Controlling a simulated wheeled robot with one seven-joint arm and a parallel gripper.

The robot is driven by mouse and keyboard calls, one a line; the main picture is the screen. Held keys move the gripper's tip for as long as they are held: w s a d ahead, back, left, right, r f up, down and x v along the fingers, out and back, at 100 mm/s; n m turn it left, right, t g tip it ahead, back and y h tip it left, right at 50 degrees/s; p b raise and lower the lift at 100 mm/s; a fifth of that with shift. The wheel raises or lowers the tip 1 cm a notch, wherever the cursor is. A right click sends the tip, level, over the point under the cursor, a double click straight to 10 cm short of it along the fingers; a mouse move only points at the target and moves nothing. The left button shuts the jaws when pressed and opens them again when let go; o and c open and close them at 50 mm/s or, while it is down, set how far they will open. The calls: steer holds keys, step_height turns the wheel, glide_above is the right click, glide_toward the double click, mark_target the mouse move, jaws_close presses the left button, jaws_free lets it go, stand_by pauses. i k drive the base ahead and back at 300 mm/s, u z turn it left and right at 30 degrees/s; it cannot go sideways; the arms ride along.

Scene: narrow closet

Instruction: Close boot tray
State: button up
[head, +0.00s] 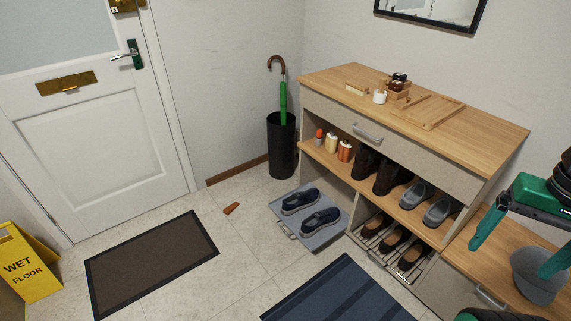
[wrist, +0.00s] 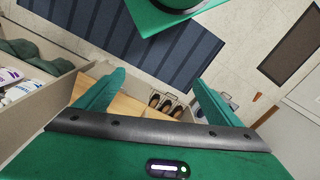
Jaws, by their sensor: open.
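The grey boot tray (head: 322,241) is pulled out at floor level from the left bottom bay of the shoe cabinet (head: 321,172). A pair of dark blue shoes (head: 308,207) lies on it, and a small handle (head: 285,231) is on its front. My gripper (head: 508,262) is at the right edge of the head view, open and empty, well apart from the tray. Its green fingers also show spread in the wrist view (wrist: 160,78). There the tray is largely hidden behind the right finger.
A slatted rack (head: 377,254) with brown shoes juts out beside the tray. A wooden bench (head: 467,255) with a grey cap (head: 538,275) is under my gripper. A striped blue rug (head: 338,295), dark doormat (head: 152,262) and yellow wet-floor sign (head: 27,263) lie around open tiles.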

mark_target(294, 222)
steer(key=k, duration=0.65)
steer(key=u, duration=0.35)
steer(key=i, duration=0.95)
steer(key=u, duration=0.45)
steer(key=i, duration=1.45)
steer(key=z, duration=0.25)
